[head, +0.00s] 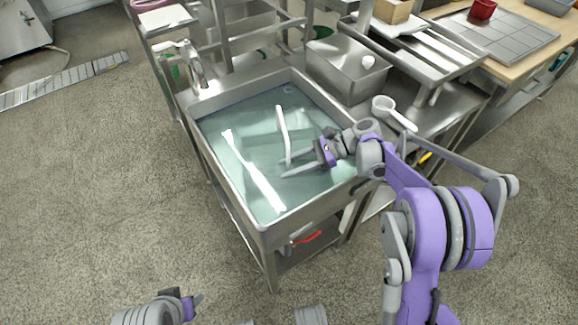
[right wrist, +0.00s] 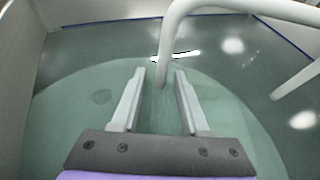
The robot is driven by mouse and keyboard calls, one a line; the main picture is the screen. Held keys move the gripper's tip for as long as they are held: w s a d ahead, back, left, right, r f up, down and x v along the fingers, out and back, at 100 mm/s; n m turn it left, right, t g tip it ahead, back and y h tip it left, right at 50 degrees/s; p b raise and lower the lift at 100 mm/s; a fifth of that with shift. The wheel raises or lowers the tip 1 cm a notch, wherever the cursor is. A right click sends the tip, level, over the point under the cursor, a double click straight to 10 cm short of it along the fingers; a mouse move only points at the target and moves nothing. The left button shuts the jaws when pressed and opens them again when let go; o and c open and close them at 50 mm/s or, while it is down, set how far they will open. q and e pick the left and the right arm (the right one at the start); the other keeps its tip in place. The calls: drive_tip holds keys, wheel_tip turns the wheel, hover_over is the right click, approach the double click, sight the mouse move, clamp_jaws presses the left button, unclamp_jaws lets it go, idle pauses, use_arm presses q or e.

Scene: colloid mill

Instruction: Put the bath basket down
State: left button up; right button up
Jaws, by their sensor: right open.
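A white curved handle (head: 283,130), apparently the bath basket's, stands up out of the water in the steel sink (head: 262,222). It also shows in the right wrist view (right wrist: 172,30), bending down to between and just beyond the fingertips. Another white bar (right wrist: 296,80) shows at the right edge there. The basket's body cannot be made out under the water. My right gripper (head: 287,165) is open over the sink, its fingers apart on either side of the handle's lower end, with no clear contact visible. My left gripper (head: 196,299) is at the bottom edge, partly cut off, away from the sink.
A tap (head: 193,66) stands at the sink's back left. A steel bin (head: 345,72) and a white ladle (head: 394,113) are on the counter to the right. A red-handled item (head: 306,238) lies on the shelf below.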

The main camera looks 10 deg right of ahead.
drive_tip(key=p+v, duration=0.1)
drive_tip(key=v, duration=0.6)
drive_tip(key=shift+d, duration=0.1)
idle(2.1)
